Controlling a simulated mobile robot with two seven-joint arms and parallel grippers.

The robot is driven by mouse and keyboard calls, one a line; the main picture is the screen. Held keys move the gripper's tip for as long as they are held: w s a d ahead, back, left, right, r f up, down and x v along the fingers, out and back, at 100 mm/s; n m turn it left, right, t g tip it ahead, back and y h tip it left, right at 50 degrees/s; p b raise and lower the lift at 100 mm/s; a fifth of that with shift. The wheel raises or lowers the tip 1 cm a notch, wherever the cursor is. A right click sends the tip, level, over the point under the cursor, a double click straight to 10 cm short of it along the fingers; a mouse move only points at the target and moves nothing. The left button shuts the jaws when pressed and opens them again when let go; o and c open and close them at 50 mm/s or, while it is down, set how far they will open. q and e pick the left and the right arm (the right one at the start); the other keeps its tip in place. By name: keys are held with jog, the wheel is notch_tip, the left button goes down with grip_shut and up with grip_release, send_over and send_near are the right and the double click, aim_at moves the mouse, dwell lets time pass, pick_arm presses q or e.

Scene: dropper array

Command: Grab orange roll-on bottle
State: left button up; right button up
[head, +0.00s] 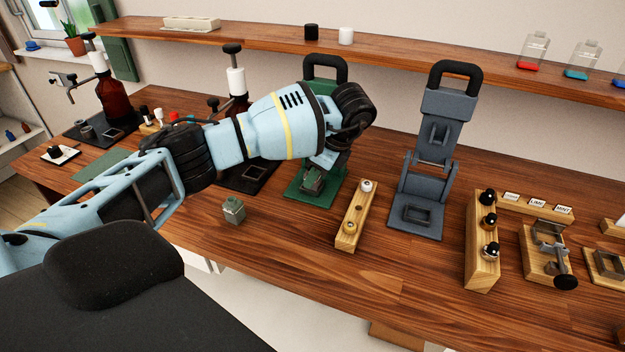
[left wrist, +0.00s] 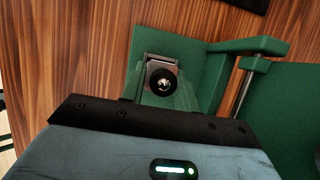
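My left gripper (head: 325,159) reaches in from the left and points down over the base of the green press (head: 297,192). In the left wrist view, a small square bottle (left wrist: 163,82) with a dark round neck and a shiny ball stands in the seat of the green press (left wrist: 160,47), just beyond the gripper's edge. No orange colour can be made out on it. A grey-green square bottle (head: 233,211) stands on the table to the left. My right gripper is not in view.
A wooden rack (head: 345,240) with small balls or fitments stands right of the green press. A grey press (head: 436,150) stands behind it to the right. Brown pump bottles (head: 113,98) stand at the left. The front table strip is mostly clear.

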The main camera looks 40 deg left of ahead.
pick_arm(q)
jog(key=c, duration=0.4)
jog(key=shift+r, duration=0.1)
